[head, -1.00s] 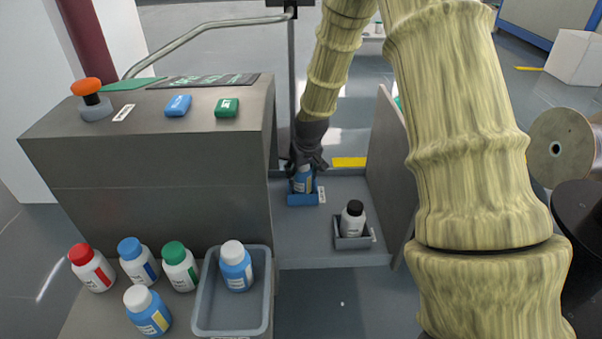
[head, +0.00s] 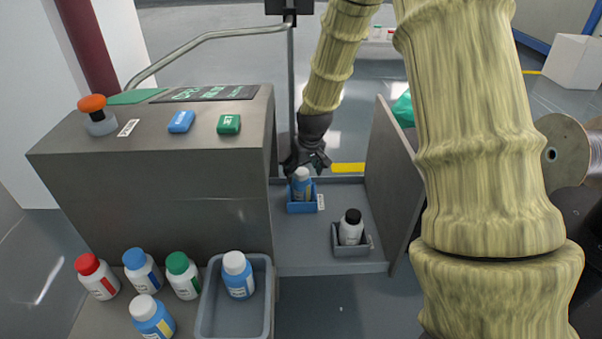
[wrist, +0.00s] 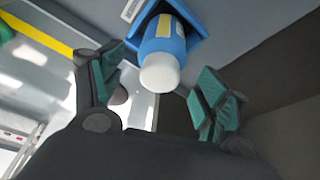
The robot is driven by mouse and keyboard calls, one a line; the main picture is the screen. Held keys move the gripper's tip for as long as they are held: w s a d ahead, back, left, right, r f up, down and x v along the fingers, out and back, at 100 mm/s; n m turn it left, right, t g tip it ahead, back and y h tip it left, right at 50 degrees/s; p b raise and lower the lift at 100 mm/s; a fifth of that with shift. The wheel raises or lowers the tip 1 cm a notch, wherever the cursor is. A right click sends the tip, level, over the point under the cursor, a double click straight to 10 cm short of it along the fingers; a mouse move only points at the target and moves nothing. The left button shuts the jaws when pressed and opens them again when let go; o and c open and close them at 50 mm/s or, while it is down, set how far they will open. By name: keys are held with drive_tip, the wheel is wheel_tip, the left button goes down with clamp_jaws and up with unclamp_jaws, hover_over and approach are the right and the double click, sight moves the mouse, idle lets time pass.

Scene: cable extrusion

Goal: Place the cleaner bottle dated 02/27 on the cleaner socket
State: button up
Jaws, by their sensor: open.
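A blue bottle with a white cap (head: 302,187) stands upright in the blue socket (head: 303,207) on the grey shelf. In the wrist view the same bottle (wrist: 162,55) shows its white cap and a yellow label patch, with the blue socket (wrist: 196,25) around its base; its date cannot be read. My gripper (head: 305,162) is open, just above and behind the bottle. In the wrist view its fingers (wrist: 163,95) are spread apart on either side of the cap, with no visible contact.
A black-capped white bottle (head: 351,227) sits in a grey socket (head: 352,250) on the same shelf. Another blue bottle (head: 238,274) is in the grey tray (head: 203,318). Several bottles stand left of it. The machine housing (head: 150,190) and a side panel (head: 393,165) flank the shelf.

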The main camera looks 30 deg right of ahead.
sight(305, 183)
drive_tip(key=shift+p+v, duration=1.15)
drive_tip(key=shift+v, duration=1.9)
